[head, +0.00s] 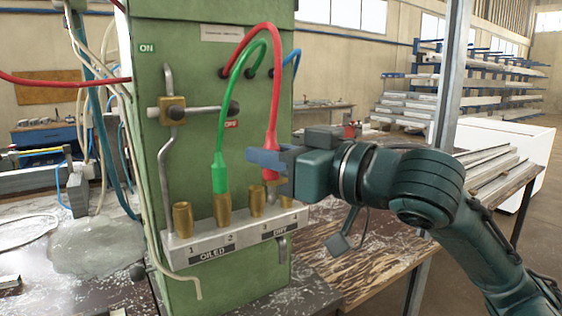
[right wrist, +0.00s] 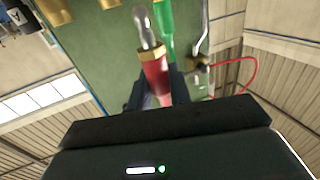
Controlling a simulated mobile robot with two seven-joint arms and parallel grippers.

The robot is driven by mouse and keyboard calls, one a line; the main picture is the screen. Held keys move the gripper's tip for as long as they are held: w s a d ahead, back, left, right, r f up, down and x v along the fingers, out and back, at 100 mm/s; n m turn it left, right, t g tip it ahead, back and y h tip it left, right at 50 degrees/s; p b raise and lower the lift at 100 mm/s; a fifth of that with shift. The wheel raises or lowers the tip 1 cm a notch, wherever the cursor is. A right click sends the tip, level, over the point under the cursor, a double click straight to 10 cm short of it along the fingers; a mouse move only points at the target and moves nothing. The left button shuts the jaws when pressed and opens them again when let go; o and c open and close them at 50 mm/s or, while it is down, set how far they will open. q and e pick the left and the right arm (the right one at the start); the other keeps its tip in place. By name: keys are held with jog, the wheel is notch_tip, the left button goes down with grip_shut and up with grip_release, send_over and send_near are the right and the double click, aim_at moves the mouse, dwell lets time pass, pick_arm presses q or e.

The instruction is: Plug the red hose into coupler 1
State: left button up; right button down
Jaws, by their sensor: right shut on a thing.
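My right gripper (head: 264,157) is shut on the red plug (head: 270,158) at the end of the red hose (head: 244,48). In the right wrist view the red plug (right wrist: 156,73) shows a brass collar and a bare metal tip, apart from any coupler. In the head view it hangs above the right part of the coupler block (head: 213,251). Coupler 1 (head: 182,218) is the leftmost brass coupler and stands empty. The green plug (head: 220,176) sits in coupler 2 (head: 222,210). Coupler 3 (head: 256,201) is empty. My left gripper is out of view.
The green cabinet (head: 183,90) carries the block, marked OILED at left and DRY at right. A bent metal rod with a brass clamp (head: 172,109) stands out above coupler 1. A blue hose (head: 294,62) hangs behind. A wooden-topped bench (head: 345,262) is at right.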

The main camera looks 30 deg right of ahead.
jog(key=shift+a+b, duration=0.5)
jog(key=shift+a, duration=0.65)
send_near(163, 156)
jog(key=shift+s+d+r, duration=0.55)
jog(key=shift+s+r, duration=0.1)
jog(key=shift+s, duration=0.35)
jog(key=shift+s+a+p, duration=0.1)
jog(key=shift+a+p, duration=0.2)
jog(key=shift+a, duration=1.15)
jog(key=shift+w+a, duration=0.1)
jog(key=shift+w, duration=1.85)
jog(key=shift+w+a, duration=0.15)
jog(key=shift+w, duration=1.85)
jog(key=shift+f+p, duration=0.1)
jog(key=shift+p, duration=0.7)
jog(key=shift+f, duration=0.55)
